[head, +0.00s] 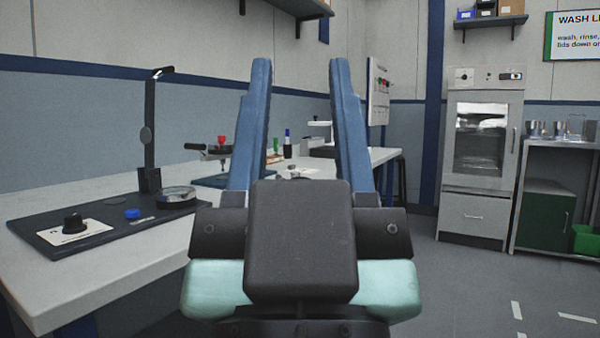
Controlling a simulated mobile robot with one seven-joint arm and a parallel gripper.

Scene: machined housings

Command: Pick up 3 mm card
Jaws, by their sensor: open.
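A white card (92,230) lies flat on a dark mat (40,220) on the workbench at the left. It has small dark print that I cannot read, so I cannot tell whether it is the 3 mm card. A black knobbed piece (73,222) stands on it and hides part of it. My gripper (300,66) is in the middle of the head view, with its two blue fingers spread wide and pointing up. Nothing is between the fingers. It is well to the right of the white card and apart from it.
On the mat are a blue cap (132,213), a round glass-topped dish (176,195) and a tall black lamp (150,130). Farther along the bench (150,258) stands a fixture with a red knob (221,140). Open floor (470,290) lies at the right, before an oven cabinet (480,150).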

